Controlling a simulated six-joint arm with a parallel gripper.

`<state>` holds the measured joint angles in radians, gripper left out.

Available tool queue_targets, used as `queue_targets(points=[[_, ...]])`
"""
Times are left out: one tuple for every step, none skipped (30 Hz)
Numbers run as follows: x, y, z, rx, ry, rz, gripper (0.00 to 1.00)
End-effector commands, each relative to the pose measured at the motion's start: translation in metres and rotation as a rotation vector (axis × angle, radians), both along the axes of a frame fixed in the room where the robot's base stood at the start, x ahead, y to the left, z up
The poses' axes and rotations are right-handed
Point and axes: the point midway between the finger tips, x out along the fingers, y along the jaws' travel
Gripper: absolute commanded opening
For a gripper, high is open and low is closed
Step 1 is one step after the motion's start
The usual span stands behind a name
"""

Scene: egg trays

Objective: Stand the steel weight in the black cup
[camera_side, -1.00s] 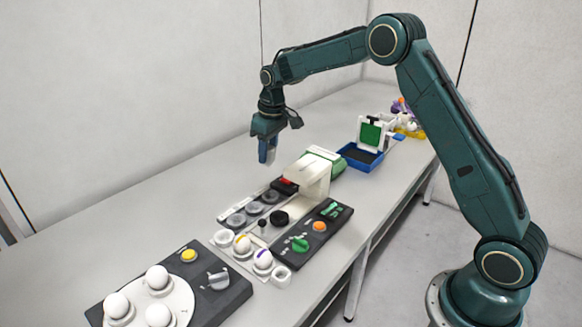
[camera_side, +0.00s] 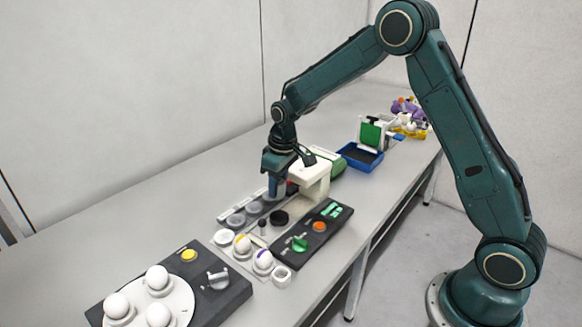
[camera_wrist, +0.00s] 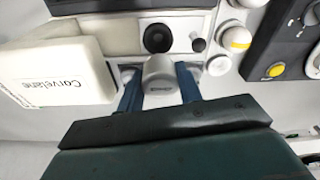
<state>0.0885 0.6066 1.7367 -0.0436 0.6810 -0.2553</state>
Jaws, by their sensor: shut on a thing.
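My gripper (camera_side: 273,190) is low over a row of grey round weights beside the white machine. In the wrist view its two blue fingers (camera_wrist: 160,86) are shut on a pale grey cylinder, the steel weight (camera_wrist: 160,70), with small dark lettering on its face. The black cup (camera_wrist: 157,38) is just beyond the held weight, apart from it, and looks empty. It also shows in the side view as a dark round thing (camera_side: 279,217), to the right of the row. I cannot tell whether the weight is clear of its seat.
Other grey weights (camera_side: 254,207) stand close to my fingers. A white machine (camera_side: 311,178) rises close by on the right. A small dark knob (camera_wrist: 198,45), marked eggs (camera_side: 242,243) and a control panel (camera_side: 312,234) are near.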

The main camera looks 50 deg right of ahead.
Motion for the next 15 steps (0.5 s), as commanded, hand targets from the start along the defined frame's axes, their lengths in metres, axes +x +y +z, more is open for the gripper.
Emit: queue_targets(points=[[0.000, 0.000, -0.001, 0.000, 0.000, 0.000, 0.11], [0.000, 0.000, -0.002, 0.000, 0.001, 0.000, 0.11], [0.000, 0.000, -0.003, 0.000, 0.001, 0.000, 0.11], [0.000, 0.000, -0.004, 0.000, 0.001, 0.000, 0.11], [0.000, 0.000, -0.006, 0.001, 0.002, 0.000, 0.11], [0.000, 0.000, -0.008, 0.001, 0.002, 0.000, 0.11], [0.000, 0.000, -0.010, 0.001, 0.002, 0.000, 0.11], [0.000, 0.000, -0.012, 0.001, 0.002, 0.000, 0.11], [0.000, 0.000, -0.014, 0.001, 0.002, 0.000, 0.11], [0.000, 0.000, -0.016, 0.000, 0.003, 0.000, 0.11], [0.000, 0.000, -0.019, 0.000, 0.003, 0.000, 0.11], [0.000, 0.000, -0.022, 0.000, 0.003, 0.000, 0.11], [0.000, 0.000, -0.024, 0.001, 0.002, 0.000, 0.11], [0.000, 0.000, -0.027, 0.001, 0.002, 0.000, 0.11], [0.000, 0.000, -0.030, 0.000, 0.003, 0.000, 0.11]])
